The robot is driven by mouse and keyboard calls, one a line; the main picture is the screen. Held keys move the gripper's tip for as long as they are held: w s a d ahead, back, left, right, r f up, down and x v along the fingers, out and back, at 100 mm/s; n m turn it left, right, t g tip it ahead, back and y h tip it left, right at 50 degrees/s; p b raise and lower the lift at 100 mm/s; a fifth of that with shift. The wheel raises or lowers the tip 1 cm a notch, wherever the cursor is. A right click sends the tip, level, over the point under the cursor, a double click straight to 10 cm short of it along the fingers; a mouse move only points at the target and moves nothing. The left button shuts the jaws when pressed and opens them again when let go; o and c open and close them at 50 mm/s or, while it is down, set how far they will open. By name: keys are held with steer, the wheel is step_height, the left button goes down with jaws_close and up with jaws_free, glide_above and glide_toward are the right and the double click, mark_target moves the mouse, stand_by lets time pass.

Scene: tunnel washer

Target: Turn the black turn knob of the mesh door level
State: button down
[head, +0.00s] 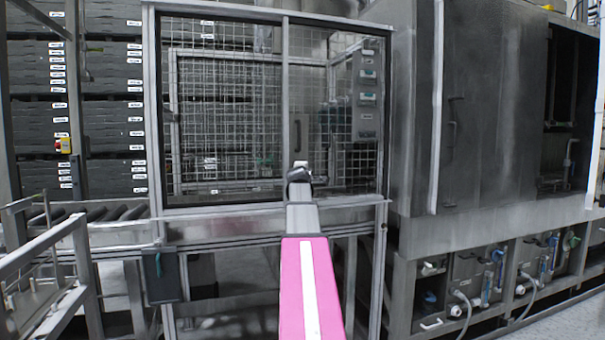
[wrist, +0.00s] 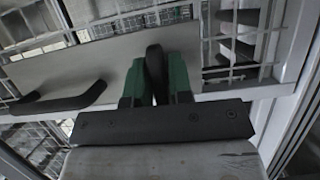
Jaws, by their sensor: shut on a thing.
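In the wrist view, the black turn knob (wrist: 155,66) stands between the two green fingers of my gripper (wrist: 158,78). The fingers are shut on it, one at each side, and hide its lower part. The knob's long side runs nearly up and down in this picture; I cannot tell its true angle to the floor. It sits at a grey plate on the mesh door (wrist: 225,55). In the head view, my gripper (head: 299,172) reaches the middle post of the mesh door (head: 225,110), and my own arm hides the knob.
A black pull handle (wrist: 60,98) is on the same plate, left of my fingers in the wrist view. In the head view, a control box (head: 368,90) is at the door's right, a roller conveyor (head: 100,214) at the left, and a large metal cabinet (head: 490,110) to the right.

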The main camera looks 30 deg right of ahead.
steer(key=c, duration=1.2)
jaws_free()
steer(key=shift+o, duration=0.2)
steer(key=shift+s, duration=0.1)
steer(key=v, duration=1)
steer(key=shift+s+a, duration=0.15)
steer(key=shift+s, duration=0.1)
